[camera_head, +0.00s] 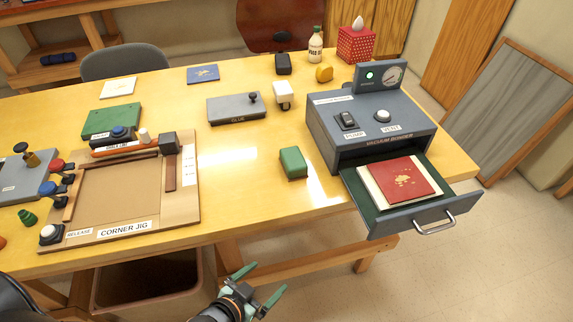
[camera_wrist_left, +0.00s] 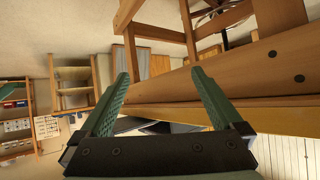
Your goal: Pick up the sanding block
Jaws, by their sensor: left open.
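A small green block (camera_head: 293,163) with rounded edges, which looks most like the sanding block, lies on the yellow table (camera_head: 235,175) near its front edge, left of the vacuum binder. My left gripper (camera_head: 260,284) is open and empty in front of the table, below and left of the block in the head view. In the left wrist view the two green fingers (camera_wrist_left: 160,76) are spread apart with nothing between them. The block does not show there. My right gripper is not in view.
The vacuum binder (camera_head: 372,125) has its drawer (camera_head: 400,222) pulled out past the front edge, holding a red booklet (camera_head: 403,178). The corner jig (camera_head: 120,200) stands left of the block and the glue box (camera_head: 236,108) behind it. Table around the block is clear.

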